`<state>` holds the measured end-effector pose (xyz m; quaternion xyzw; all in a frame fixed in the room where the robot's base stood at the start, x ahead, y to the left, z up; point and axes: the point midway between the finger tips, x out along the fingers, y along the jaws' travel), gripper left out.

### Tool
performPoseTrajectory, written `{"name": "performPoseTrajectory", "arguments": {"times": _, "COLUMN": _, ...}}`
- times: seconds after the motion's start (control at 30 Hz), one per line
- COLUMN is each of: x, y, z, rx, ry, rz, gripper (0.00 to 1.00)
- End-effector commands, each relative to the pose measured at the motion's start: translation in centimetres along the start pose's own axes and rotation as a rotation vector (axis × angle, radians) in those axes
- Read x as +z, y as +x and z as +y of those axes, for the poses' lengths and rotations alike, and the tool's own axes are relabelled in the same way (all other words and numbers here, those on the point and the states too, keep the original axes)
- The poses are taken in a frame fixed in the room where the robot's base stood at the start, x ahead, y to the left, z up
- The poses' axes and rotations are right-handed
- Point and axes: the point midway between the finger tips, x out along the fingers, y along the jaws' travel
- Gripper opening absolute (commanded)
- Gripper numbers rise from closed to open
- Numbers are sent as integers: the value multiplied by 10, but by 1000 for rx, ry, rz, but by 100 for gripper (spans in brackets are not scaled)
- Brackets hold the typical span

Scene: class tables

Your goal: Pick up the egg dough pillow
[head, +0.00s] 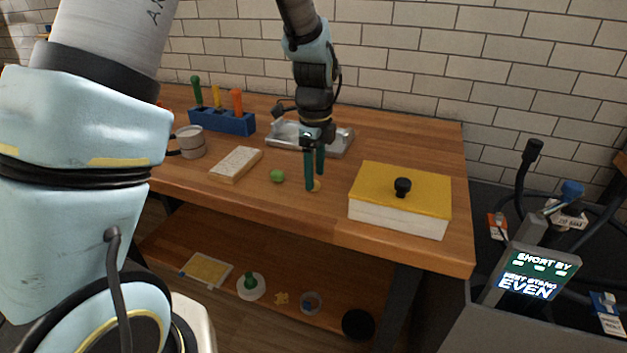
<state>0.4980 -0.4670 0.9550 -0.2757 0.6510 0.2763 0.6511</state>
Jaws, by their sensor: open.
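A small pale-yellow piece, which looks like the egg dough pillow (317,186), lies on the wooden table near its front edge. My gripper (314,181) points down over it with its two dark teal fingers apart. The fingers hide part of the piece. The fingertips are at or very near the piece, but I cannot tell whether they touch it. A small green piece (277,176) lies on the table just left of my gripper.
A yellow-topped white box (400,212) with a black knob stands close on the right. A cream block (236,164), a grey mug (190,141) and a blue tool rack (222,122) stand left. A metal tray (338,145) lies behind my gripper. A lower shelf (330,262) holds small items.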

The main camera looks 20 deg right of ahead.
Motion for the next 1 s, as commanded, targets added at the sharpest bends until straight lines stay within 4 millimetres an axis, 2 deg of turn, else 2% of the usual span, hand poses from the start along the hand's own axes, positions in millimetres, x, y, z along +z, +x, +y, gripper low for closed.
{"name": "performPoseTrajectory", "arguments": {"times": 0.13, "x": 0, "y": 12, "z": 1, "rx": 1, "ry": -1, "rz": 0, "gripper": 66}}
{"name": "performPoseTrajectory", "arguments": {"times": 0.37, "x": 0, "y": 14, "z": 0, "rx": -1, "ry": -1, "rz": 0, "gripper": 66}}
{"name": "performPoseTrajectory", "arguments": {"times": 0.9, "x": 0, "y": 14, "z": 0, "rx": -1, "ry": -1, "rz": 0, "gripper": 7}}
{"name": "performPoseTrajectory", "arguments": {"times": 0.97, "x": 0, "y": 14, "z": 0, "rx": -1, "ry": -1, "rz": 0, "gripper": 0}}
{"name": "performPoseTrajectory", "arguments": {"times": 1.0, "x": 0, "y": 14, "z": 0, "rx": -1, "ry": -1, "rz": 0, "gripper": 0}}
